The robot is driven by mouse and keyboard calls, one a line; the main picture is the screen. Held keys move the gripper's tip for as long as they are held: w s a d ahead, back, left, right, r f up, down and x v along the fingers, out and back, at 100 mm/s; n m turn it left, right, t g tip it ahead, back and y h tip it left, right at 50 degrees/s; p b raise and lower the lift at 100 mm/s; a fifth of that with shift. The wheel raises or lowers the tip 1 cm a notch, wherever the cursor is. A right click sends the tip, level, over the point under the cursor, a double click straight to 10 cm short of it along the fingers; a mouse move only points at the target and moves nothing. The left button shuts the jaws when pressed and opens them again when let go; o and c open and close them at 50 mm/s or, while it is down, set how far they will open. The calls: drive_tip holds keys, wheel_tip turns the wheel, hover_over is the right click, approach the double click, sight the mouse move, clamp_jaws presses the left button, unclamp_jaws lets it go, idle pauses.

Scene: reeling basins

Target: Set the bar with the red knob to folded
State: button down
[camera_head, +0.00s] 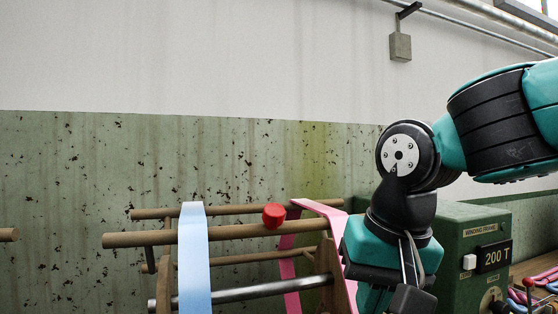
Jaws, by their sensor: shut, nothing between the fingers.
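The red knob (274,215) sits on the front upper wooden bar (235,231) of a winding frame, towards the bar's right end. The bar runs nearly level across the frame, raised in front of the wall. A light blue strip (195,262) hangs over its left part and a pink strip (290,265) passes by its right end. My gripper (410,300) is at the bottom, right of the knob and apart from it. It is shut and empty, with its fingertips cut off by the lower picture edge.
A second wooden bar (240,210) lies behind, and a metal rod (255,291) runs lower down. A green control box (478,240) with a "200 T" plate stands right of my gripper. Pink and blue loops (545,280) lie at far right. Space above the bars is clear.

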drive_tip(key=w+a+r+m+p, duration=0.1)
drive_tip(key=a+r+m+p, duration=0.1)
drive_tip(key=r+m, duration=0.2)
drive_tip(key=w+a+r+m+t+p, duration=0.1)
drive_tip(key=a+r+m+p, duration=0.1)
drive_tip(key=r, duration=0.9)
drive_tip(key=w+a+r+m+p, duration=0.1)
drive_tip(key=a+r+m+p, duration=0.1)
drive_tip(key=r+m, duration=0.4)
wheel_tip(320, 180, up, 2)
drive_tip(key=shift+w+a+r+t+y, duration=0.15)
drive_tip(key=shift+a+t+y, duration=0.2)
drive_tip(key=shift+a, duration=0.5)
approach(277, 209)
drive_tip(key=x, duration=0.7)
drive_tip(key=shift+w+a+p, duration=0.1)
drive_tip(key=shift+w+p, duration=0.05)
drive_tip(key=shift+p, duration=0.2)
drive_tip(key=shift+f, duration=0.25)
